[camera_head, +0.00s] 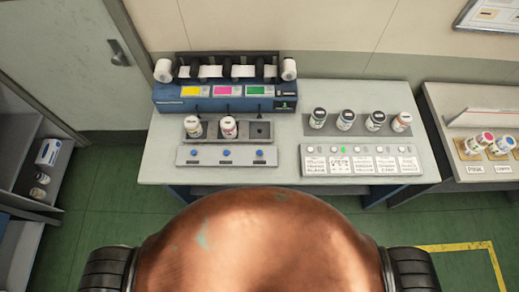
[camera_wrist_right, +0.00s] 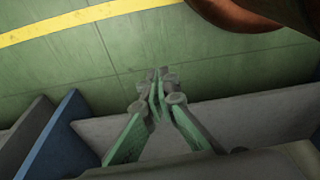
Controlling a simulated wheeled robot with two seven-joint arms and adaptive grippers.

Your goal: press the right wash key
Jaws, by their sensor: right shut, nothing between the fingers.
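A low grey strip with three blue keys (camera_head: 226,154) lies along the front left of the bench. The blue keys sit at its left (camera_head: 196,153), middle and right (camera_head: 260,153). A wider grey panel (camera_head: 310,171) at the front right has a row of small round buttons above white label cards; one button (camera_head: 343,150) is green. The lettering is too small to read, so I cannot tell which control is the wash key. My right gripper (camera_wrist_right: 158,82) is shut and empty in the right wrist view, with green floor beyond its fingertips. My left gripper is not in view.
A blue machine (camera_head: 225,104) with white rolls stands at the back left of the bench (camera_head: 160,140). Two bottles stand in a holder (camera_head: 260,130) before it; several more stand on a grey plate (camera_head: 330,131) at right. A side table (camera_head: 450,140) is further right.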

